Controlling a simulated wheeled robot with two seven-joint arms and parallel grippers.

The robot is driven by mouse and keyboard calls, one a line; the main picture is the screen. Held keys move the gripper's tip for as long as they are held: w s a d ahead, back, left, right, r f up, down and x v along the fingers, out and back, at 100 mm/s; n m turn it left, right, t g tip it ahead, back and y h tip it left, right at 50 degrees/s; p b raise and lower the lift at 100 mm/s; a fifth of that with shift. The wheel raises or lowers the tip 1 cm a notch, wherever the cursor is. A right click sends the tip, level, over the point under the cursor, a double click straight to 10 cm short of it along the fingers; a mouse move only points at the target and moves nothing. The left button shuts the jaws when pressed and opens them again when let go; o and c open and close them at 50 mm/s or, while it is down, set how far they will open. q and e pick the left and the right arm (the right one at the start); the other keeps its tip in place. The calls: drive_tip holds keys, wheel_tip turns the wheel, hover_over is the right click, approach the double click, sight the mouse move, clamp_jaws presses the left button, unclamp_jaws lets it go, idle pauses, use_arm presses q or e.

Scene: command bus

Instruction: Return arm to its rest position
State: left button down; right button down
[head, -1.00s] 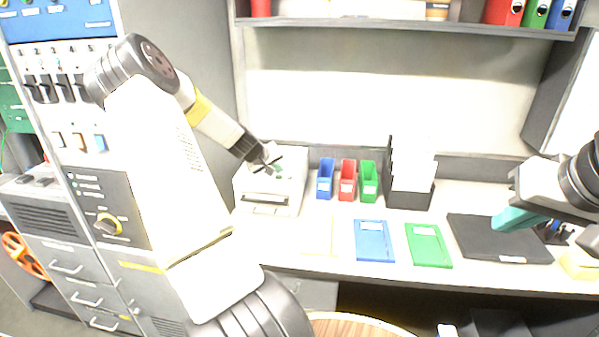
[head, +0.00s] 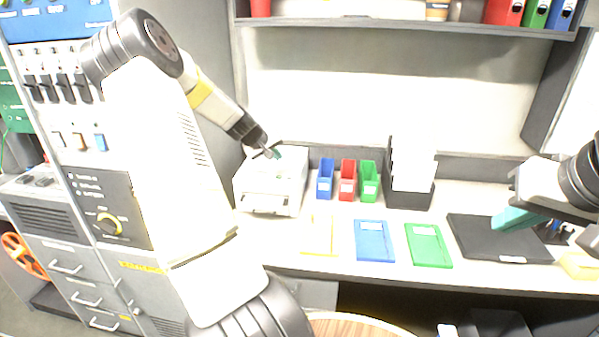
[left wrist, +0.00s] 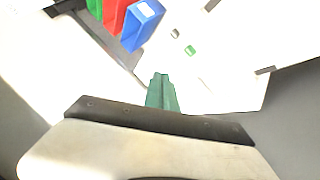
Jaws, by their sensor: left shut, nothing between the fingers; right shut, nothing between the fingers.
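My left arm reaches in from the left of the head view. Its gripper (head: 276,154) hangs over the back of the white box-shaped device on the desk, with teal fingers. In the left wrist view the teal fingers (left wrist: 162,92) are together with nothing between them, and the white device (left wrist: 205,70) with a small green button lies beyond them. My right gripper (head: 512,219) is at the right of the head view, its teal fingers above the black pad; it is shut, with nothing seen held.
The white device (head: 262,200) stands at the desk's left. Blue, red and green bins (head: 347,186) and a black file holder (head: 408,196) stand behind blue (head: 374,241) and green (head: 428,245) clipboard-like panels. A grey cabinet (head: 100,215) is close to my left arm. A shelf (head: 400,23) spans above.

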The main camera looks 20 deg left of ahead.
idle(0.7)
use_arm(q)
drive_tip(key=s+d+r+m+g, duration=0.1)
drive_tip(key=s+d+r+m, duration=0.1)
drive_tip(key=s+d+r, duration=0.3)
drive_tip(key=s+d+r+m+g, duration=0.1)
drive_tip(key=s+d+r+m, duration=0.1)
drive_tip(key=d, duration=0.5)
drive_tip(key=s+d+r+m, duration=0.1)
drive_tip(key=s+d+r, duration=0.25)
drive_tip(key=d, duration=0.35)
drive_tip(key=s+d+r+m, duration=0.1)
drive_tip(key=s+d+r, duration=0.1)
drive_tip(key=s, duration=0.6)
drive_tip(key=s+d+r+m+h, duration=0.1)
drive_tip(key=s+d+r, duration=0.1)
drive_tip(key=s, duration=0.6)
drive_tip(key=s+d+r+m+g, duration=0.1)
drive_tip(key=s+d, duration=0.3)
drive_tip(key=s, duration=0.4)
drive_tip(key=shift+d+r+m, duration=0.3)
drive_tip(key=shift+d+r, duration=0.05)
drive_tip(key=shift+r, duration=0.05)
idle(2.2)
